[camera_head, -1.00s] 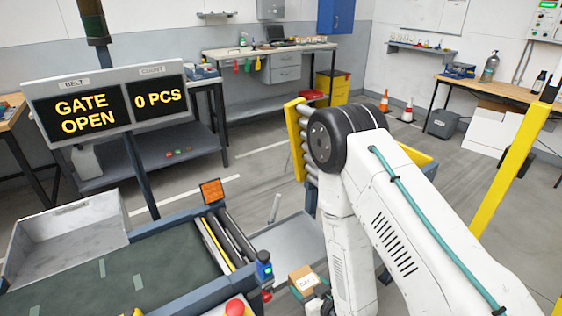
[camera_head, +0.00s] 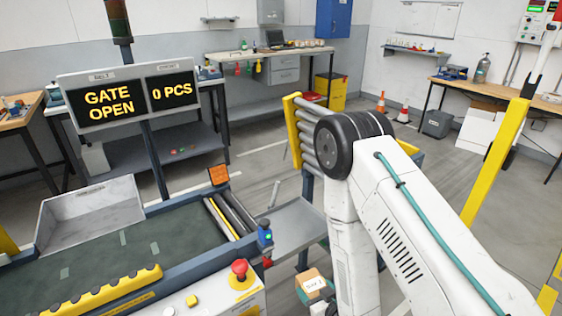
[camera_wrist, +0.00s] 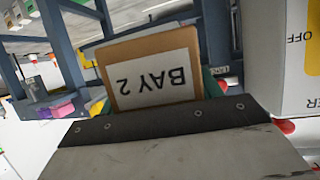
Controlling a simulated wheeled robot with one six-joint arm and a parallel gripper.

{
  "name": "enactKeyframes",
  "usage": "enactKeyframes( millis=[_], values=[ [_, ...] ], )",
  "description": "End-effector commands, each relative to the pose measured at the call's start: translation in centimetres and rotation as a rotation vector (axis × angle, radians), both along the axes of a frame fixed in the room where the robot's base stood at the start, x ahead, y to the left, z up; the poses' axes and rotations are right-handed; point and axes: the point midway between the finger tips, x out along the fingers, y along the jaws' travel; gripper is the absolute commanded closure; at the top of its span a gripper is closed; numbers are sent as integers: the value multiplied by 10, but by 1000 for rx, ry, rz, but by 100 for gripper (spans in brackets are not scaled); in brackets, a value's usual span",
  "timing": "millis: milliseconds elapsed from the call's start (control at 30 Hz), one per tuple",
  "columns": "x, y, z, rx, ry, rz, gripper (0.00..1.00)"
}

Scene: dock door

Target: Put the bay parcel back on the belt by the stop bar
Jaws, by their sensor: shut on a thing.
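The bay parcel is a small brown carton with a white label; it shows low in the head view (camera_head: 313,281). In the wrist view the parcel (camera_wrist: 150,55) fills the middle and its label reads BAY 2, upside down. My gripper (camera_wrist: 155,98) is shut on it, with green edges showing at both sides of the carton. In the head view the gripper is mostly hidden by my arm. The dark green belt (camera_head: 120,255) lies left of the parcel, apart from it. A yellow bar (camera_head: 95,291) runs along its near side; I cannot tell whether this is the stop bar.
Rollers (camera_head: 232,212) and a grey plate (camera_head: 290,228) lie at the belt's right end. A red button (camera_head: 239,268) stands on the near panel. A grey tray (camera_head: 92,215) sits behind the belt. The display (camera_head: 128,96) reads GATE OPEN, 0 PCS. A yellow post (camera_head: 495,160) stands right.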

Motion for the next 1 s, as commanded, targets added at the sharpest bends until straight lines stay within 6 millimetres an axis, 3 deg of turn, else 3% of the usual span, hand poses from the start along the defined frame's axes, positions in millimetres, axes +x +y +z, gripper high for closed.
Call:
enactKeyframes(
  millis=[267, 700, 833, 1000],
  values=[
    [39, -44, 26, 2, -5, -141, 65],
    [96, -150, 95, 2, -5, -400, 65],
    [101, -166, 104, 1, -2, -431, 65],
    [101, -170, 104, 1, 0, -440, 65]
  ],
)
